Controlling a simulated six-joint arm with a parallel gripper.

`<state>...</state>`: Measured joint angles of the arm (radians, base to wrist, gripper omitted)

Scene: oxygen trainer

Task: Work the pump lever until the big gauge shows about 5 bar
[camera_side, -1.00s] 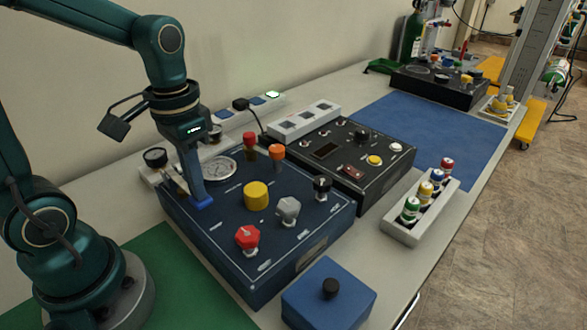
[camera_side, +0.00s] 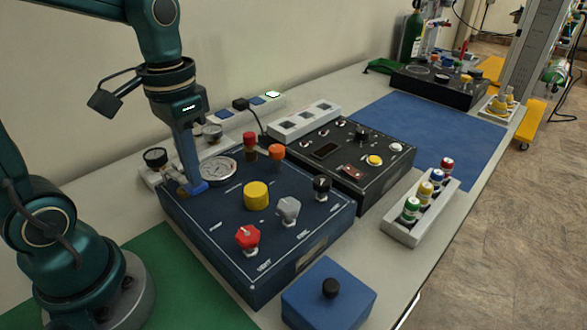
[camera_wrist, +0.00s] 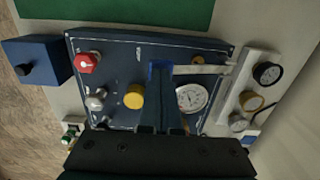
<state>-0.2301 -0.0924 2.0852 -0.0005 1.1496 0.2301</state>
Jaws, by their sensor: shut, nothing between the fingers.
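My gripper (camera_side: 197,188) is shut and empty, pointing down at the back-left corner of the dark blue panel (camera_side: 225,232). In the wrist view its blue fingertips (camera_wrist: 160,70) are at the inner end of the pale pump lever (camera_wrist: 203,69); I cannot tell if they touch it. In the side view the lever is mostly hidden by the gripper. The big gauge (camera_side: 217,168) is a white dial just right of the gripper. It also shows in the wrist view (camera_wrist: 191,97), partly beside the fingers. Its reading is too small to tell.
The panel carries a yellow knob (camera_side: 256,195), a red knob (camera_side: 248,237), a grey knob (camera_side: 288,209) and a black knob (camera_side: 322,187). Orange (camera_side: 277,152) and dark red (camera_side: 250,143) knobs stand behind. A small black gauge (camera_side: 155,158) is near the panel's back-left corner.

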